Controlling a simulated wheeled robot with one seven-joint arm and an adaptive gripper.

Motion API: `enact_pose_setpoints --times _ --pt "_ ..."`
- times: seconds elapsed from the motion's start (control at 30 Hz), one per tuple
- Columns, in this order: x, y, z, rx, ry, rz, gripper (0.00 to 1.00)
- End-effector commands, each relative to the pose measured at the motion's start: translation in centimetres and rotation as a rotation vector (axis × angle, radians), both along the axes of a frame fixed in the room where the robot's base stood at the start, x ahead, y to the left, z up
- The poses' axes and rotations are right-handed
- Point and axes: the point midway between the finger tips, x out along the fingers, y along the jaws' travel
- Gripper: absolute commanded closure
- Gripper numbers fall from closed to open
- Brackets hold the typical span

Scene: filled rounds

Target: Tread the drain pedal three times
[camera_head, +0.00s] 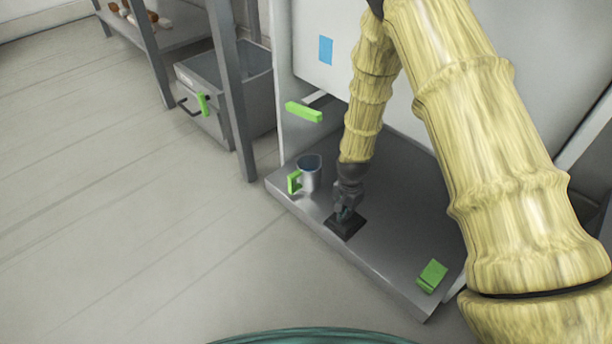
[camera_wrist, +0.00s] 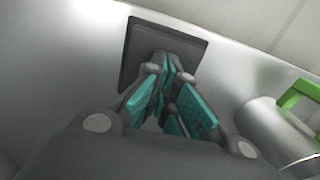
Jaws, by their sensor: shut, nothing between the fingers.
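A dark square pad (camera_head: 345,226), which looks like the drain pedal, lies on the grey metal platform (camera_head: 388,212) near its front edge. It also shows in the wrist view (camera_wrist: 135,57), behind my fingertips. My gripper (camera_head: 344,214) points down over the pad, shut and empty, its teal finger pads close together in the wrist view (camera_wrist: 172,97). The fingertips overlap the pad in both views. I cannot tell whether they touch it or whether the pad is pressed down.
A metal mug (camera_head: 311,174) with a green handle stands on the platform left of my gripper. A green block (camera_head: 432,276) sits at the platform's right front corner. A green bar (camera_head: 303,112) sticks out above the mug. A grey bin (camera_head: 222,92) stands under the shelf; the floor in front is clear.

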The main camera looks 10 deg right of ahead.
Motion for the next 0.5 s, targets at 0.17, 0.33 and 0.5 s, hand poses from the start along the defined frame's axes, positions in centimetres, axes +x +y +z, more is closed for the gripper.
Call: enact_pose_setpoints --times 0.17,0.33,0.5 --pt "0.01 0.00 -0.26 0.000 0.000 0.000 1.00" --pt "0.01 0.00 -0.15 0.000 0.000 0.000 1.00" --pt "0.01 -0.01 0.65 0.000 0.000 0.000 1.00"
